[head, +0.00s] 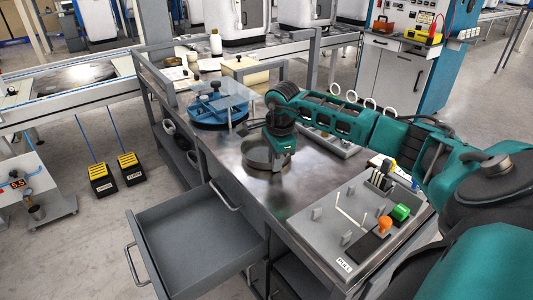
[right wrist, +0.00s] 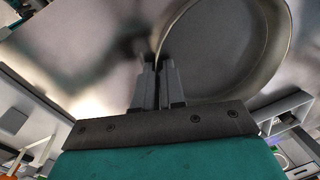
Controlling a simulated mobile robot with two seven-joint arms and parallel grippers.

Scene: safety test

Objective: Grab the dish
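The dish is a round, shallow metal dish (head: 257,156) on the dark metal workbench (head: 235,172) in the head view. In the right wrist view the dish (right wrist: 225,50) fills the upper right, and it looks empty. My right gripper (head: 277,168) points down at the dish's near right side and hides part of it. In the right wrist view its two fingers (right wrist: 158,80) are close together, with the dish's rim running in between them. My left gripper is in neither view.
An open, empty grey drawer (head: 200,235) juts out at the bench's front left. A blue round fixture (head: 217,108) stands behind the dish. A grey panel (head: 345,222) with orange and green knobs lies to the right. A conveyor (head: 75,85) runs behind.

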